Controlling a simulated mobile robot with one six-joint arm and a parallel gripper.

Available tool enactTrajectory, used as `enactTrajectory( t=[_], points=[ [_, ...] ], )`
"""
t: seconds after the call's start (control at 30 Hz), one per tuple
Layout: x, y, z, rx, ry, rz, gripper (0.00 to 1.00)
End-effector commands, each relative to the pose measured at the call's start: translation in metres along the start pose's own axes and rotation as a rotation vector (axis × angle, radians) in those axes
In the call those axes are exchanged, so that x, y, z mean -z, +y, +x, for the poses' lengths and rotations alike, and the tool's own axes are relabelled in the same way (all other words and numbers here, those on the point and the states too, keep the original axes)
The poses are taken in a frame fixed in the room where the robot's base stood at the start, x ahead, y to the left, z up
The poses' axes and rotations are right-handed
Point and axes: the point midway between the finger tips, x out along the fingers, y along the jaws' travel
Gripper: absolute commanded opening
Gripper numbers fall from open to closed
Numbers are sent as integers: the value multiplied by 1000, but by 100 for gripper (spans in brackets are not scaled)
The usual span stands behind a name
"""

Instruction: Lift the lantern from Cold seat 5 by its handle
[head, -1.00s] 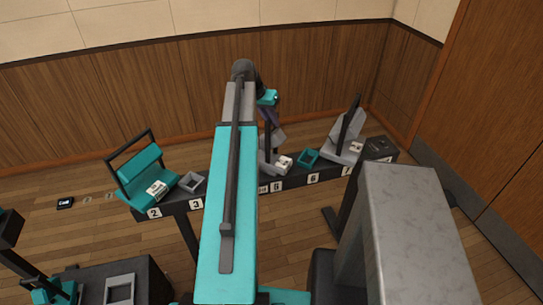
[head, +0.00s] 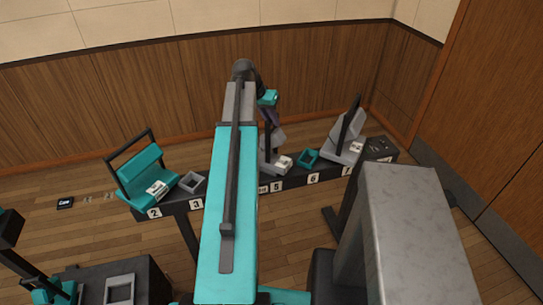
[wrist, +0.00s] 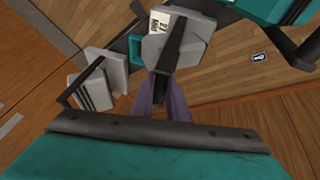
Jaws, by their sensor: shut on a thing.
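The grey lantern at seat 5 (head: 273,140) stands on the dark rail, partly hidden behind my arm in the head view. In the wrist view the same grey lantern (wrist: 198,48) shows a white label and a dark handle bar running towards my fingers. My gripper (wrist: 166,100) is shut on that handle, with a purplish finger on each side of it. In the head view my gripper (head: 269,117) is over the lantern, small and mostly hidden. I see no clear gap between the lantern and its seat.
A teal lantern (head: 142,174) stands at seat 2 on the left. Another grey lantern (head: 345,140) stands at seat 7 on the right. Empty square sockets show near 3 (head: 191,182) and 6 (head: 308,157). A grey-topped block (head: 415,220) fills the right foreground.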

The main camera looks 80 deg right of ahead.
Motion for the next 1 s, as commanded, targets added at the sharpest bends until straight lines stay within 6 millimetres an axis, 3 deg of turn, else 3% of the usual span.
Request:
enactTrajectory(
  t=[0.67,1.0],
  points=[
    [2,1,-2,-1,3,1,0],
    [7,2,-14,0,5,0,0]
  ],
)
